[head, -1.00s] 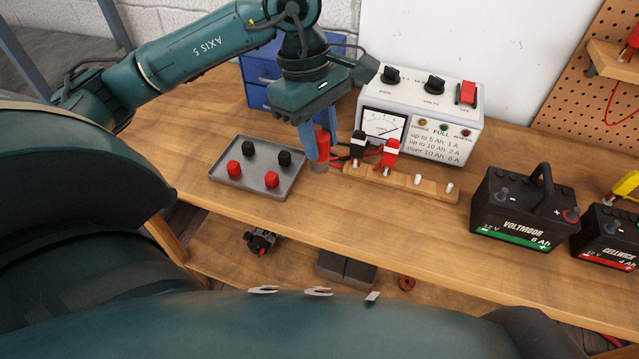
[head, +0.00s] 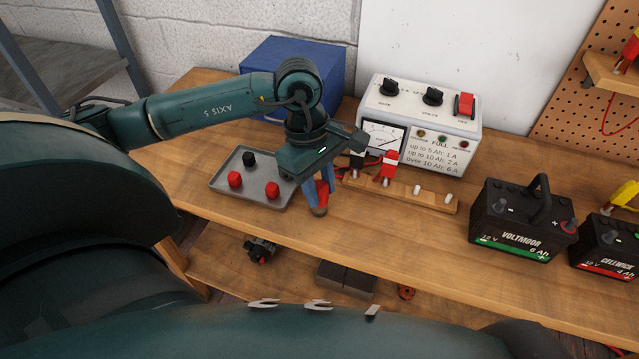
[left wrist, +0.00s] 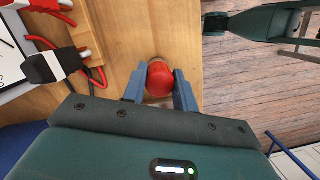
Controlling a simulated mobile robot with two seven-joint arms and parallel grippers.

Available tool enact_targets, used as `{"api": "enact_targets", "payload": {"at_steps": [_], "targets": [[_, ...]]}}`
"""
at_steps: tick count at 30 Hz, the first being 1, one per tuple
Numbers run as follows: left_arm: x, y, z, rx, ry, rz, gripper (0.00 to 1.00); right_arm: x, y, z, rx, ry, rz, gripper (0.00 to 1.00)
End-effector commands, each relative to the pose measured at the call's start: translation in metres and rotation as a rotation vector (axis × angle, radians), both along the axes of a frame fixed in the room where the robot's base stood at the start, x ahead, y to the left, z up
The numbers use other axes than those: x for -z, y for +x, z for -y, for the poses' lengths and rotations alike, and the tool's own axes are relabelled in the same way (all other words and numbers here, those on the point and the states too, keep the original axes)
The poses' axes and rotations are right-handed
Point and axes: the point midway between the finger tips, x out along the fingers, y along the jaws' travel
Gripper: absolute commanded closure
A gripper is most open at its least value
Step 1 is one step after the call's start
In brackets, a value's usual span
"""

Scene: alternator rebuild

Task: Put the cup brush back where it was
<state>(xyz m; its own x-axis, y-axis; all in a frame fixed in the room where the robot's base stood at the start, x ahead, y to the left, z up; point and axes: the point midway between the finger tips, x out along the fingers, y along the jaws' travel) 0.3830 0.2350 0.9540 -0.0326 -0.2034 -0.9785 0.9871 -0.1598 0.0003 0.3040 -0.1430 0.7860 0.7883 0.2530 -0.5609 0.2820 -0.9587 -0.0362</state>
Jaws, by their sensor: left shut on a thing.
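My left gripper (head: 318,190) is shut on the cup brush (head: 319,211), with its blue fingers on either side. The brush has a red handle, and its brownish cup end points down toward the bench near the front edge. Whether it touches the bench I cannot tell. In the left wrist view the brush's rounded red handle (left wrist: 160,80) sits between the two fingers (left wrist: 160,92), with bench wood and the bench edge beyond. My right gripper is not in view.
A grey metal tray (head: 216,183) with red and black caps lies left of the gripper. Behind stand a white charger (head: 430,115) and a wooden peg strip (head: 395,194) with clamps. Batteries (head: 515,215) stand at right. The lower shelf (head: 215,255) holds parts.

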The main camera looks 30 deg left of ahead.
Motion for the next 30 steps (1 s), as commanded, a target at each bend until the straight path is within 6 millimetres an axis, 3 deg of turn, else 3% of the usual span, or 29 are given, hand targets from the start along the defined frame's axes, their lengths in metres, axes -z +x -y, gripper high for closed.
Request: {"api": "enact_targets", "payload": {"at_steps": [8,19,30], "targets": [[0.000,0.000,0.000,0.000,0.001,0.000,0.50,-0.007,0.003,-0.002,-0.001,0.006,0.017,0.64],[-0.006,0.001,-0.001,0.000,0.001,0.002,0.50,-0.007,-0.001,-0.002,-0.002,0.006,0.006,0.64],[-0.080,0.004,-0.016,-0.001,0.001,0.006,0.50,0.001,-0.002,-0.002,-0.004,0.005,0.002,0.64]]}}
